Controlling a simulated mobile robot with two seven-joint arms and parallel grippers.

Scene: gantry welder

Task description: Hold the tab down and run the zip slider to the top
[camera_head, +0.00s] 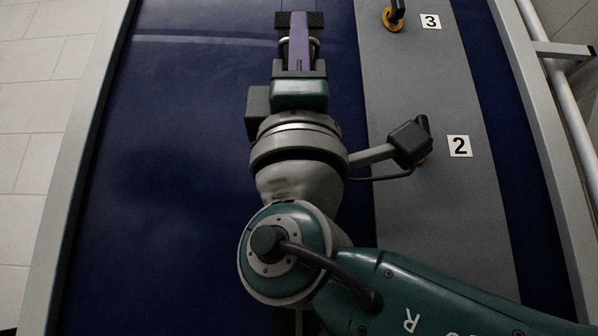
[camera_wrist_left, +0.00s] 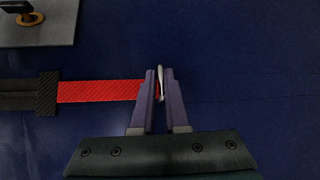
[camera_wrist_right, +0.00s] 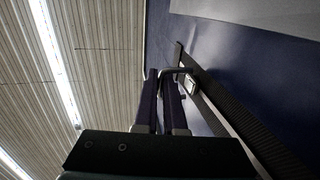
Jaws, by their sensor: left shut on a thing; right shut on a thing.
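The red tab (camera_wrist_left: 100,91) lies flat in the left wrist view, coming out of a black woven band on the left. My left gripper (camera_wrist_left: 161,75) is shut on its right end, beside a thin metal loop (camera_wrist_left: 161,83). In the right wrist view, my right gripper (camera_wrist_right: 164,74) is shut at a dark pull beside the small metal slider (camera_wrist_right: 191,84). The black zip strip (camera_wrist_right: 228,112) runs diagonally past it. In the head view, my right gripper (camera_head: 298,24) is at the top, over a black woven piece. My left gripper is outside the head view.
A blue sheet (camera_head: 180,180) fills most of the head view. A grey strip (camera_head: 440,230) on the right bears fittings marked 2 (camera_head: 460,146) and 3 (camera_head: 431,21). Pale frame rails edge both sides. A grey plate (camera_wrist_left: 40,30) shows in the left wrist view.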

